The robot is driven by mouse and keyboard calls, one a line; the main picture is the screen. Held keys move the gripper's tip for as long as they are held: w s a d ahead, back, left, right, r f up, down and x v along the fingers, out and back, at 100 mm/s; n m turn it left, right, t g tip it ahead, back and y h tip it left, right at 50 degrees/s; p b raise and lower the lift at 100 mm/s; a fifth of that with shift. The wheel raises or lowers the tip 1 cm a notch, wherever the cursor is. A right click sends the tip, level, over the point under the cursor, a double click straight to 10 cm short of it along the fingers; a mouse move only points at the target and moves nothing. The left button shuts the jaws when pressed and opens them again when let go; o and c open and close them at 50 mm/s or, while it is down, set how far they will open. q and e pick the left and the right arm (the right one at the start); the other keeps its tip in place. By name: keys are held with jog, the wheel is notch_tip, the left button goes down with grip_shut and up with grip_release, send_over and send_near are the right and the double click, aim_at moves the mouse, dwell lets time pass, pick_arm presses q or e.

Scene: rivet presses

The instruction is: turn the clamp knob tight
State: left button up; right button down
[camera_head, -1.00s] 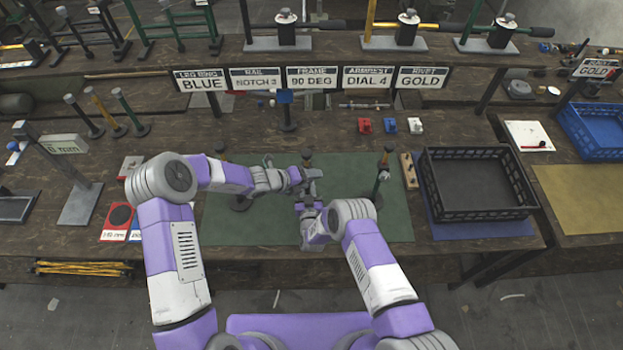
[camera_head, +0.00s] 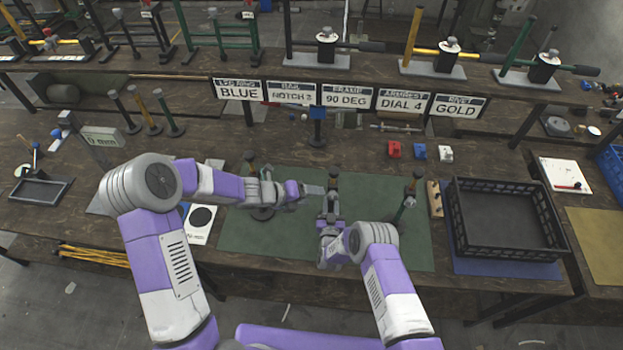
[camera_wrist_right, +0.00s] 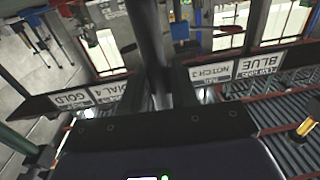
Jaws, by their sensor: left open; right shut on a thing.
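A slim dark post with a brown top (camera_head: 333,180) stands over the middle of the green mat (camera_head: 375,220). My right gripper (camera_head: 330,212) is shut on a dark part of it, low down. In the right wrist view the dark post (camera_wrist_right: 147,40) runs up between the two fingers (camera_wrist_right: 152,88). My left gripper (camera_head: 314,190) is open and empty, just left of the post, pointing right at it. I cannot tell whether it touches. I cannot make out the clamp knob; the grippers and small scale hide that area.
Similar posts stand left (camera_head: 250,165) and right (camera_head: 411,190) on the mat. A black crate (camera_head: 505,250) sits on a blue mat at the right. Red, blue and white blocks (camera_head: 419,151) lie behind. A row of signs (camera_head: 347,95) hangs at the back.

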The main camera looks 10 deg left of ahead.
jog(key=c, duration=0.8)
grip_release()
